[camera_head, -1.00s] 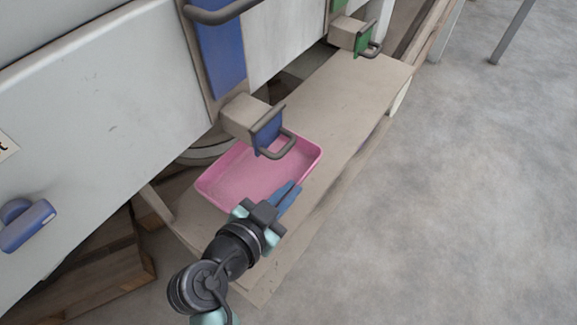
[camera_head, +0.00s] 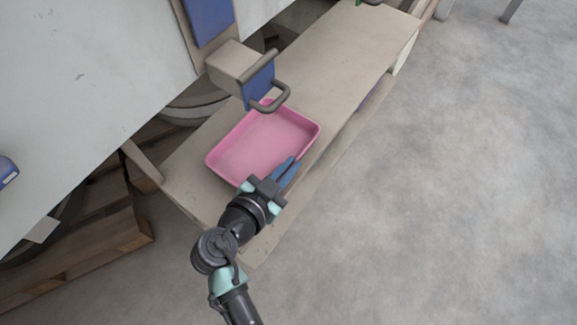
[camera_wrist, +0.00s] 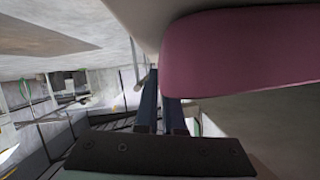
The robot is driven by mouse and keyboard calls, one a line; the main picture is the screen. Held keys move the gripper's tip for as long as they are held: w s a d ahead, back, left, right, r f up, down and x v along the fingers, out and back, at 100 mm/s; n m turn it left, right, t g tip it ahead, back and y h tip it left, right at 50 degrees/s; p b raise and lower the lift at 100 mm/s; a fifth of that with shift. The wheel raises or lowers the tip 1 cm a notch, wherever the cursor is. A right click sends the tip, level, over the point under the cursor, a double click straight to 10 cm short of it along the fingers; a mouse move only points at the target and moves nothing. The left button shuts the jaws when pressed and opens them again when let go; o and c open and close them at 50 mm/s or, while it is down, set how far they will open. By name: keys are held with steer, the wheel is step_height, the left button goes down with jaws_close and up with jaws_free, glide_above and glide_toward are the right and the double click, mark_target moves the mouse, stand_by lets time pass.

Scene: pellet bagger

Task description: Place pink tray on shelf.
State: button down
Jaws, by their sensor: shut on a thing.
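The pink tray (camera_head: 262,146) is shallow and rectangular, and looks empty. In the head view it is over the beige shelf (camera_head: 330,75), below the blue-fronted spout; I cannot tell whether it rests on the shelf or is slightly above it. My gripper (camera_head: 289,168) is at the tray's near right edge, its blue fingers shut on the rim. In the wrist view the tray's pink side (camera_wrist: 240,50) fills the upper right, beside the blue fingers (camera_wrist: 160,100). The fingertips' exact contact with the rim is hidden.
A blue-fronted block with a dark handle (camera_head: 262,88) juts out just above the tray's far edge. The machine's white panel (camera_head: 90,70) stands at the left. A wooden pallet (camera_head: 100,225) is at the lower left. Open concrete floor (camera_head: 450,190) lies at the right.

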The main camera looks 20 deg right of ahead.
steer(key=c, duration=1)
jaws_free()
steer(key=shift+s+a+r, duration=0.1)
steer(key=shift+r, duration=0.05)
steer(key=p+v, duration=0.1)
steer(key=v, duration=1)
steer(key=shift+s+a+r+p, duration=0.1)
steer(key=shift+s+a+p, duration=0.1)
steer(key=shift+a+p, duration=0.15)
